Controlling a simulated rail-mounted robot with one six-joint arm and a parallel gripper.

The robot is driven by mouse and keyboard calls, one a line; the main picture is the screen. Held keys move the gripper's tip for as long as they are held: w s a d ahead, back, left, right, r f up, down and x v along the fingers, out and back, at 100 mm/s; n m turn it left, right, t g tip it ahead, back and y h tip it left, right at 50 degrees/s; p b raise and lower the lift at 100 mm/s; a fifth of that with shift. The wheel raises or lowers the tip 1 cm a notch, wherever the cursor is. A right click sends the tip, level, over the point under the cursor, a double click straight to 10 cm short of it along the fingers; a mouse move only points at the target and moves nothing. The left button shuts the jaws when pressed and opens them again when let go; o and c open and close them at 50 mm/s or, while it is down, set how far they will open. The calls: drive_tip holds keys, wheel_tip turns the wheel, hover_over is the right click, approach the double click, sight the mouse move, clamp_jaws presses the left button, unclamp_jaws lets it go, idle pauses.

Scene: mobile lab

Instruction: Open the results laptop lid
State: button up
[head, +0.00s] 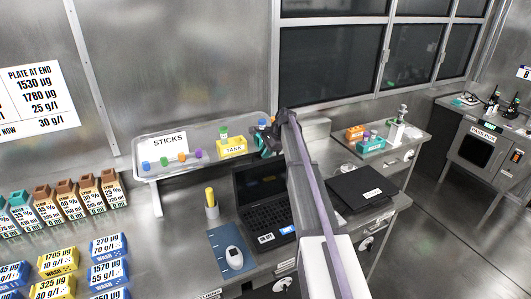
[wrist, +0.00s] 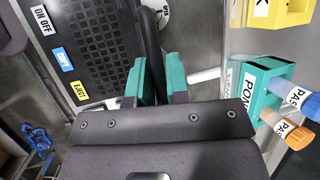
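A dark laptop (head: 266,215) on the bench has its lid (head: 258,178) raised and its keyboard bare. In the wrist view its keyboard (wrist: 97,45) lies below, and a dark bar (wrist: 149,40), seemingly the lid edge-on, runs toward my fingers. A second dark laptop (head: 360,187) lies shut to the right with a small white label I cannot read. I cannot tell by label which is the results laptop. My gripper (wrist: 158,82) is at the first lid's top edge. Its teal fingers stand slightly apart with dark material between them; whether they press on it is unclear.
A rack (head: 148,160) marked STICKS stands behind, with a yellow TANK block (head: 232,147). A teal block (wrist: 262,88) with coloured sticks is close right of my gripper. A blue pad (head: 229,246) with a white device lies left of the open laptop. My arm hides part of the bench.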

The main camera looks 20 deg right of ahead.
drive_tip(key=o, duration=0.4)
drive_tip(key=shift+c, duration=0.2)
drive_tip(key=p+v, duration=0.9)
drive_tip(key=v, duration=0.2)
drive_tip(key=shift+p, duration=0.35)
drive_tip(key=shift+a+f, duration=0.1)
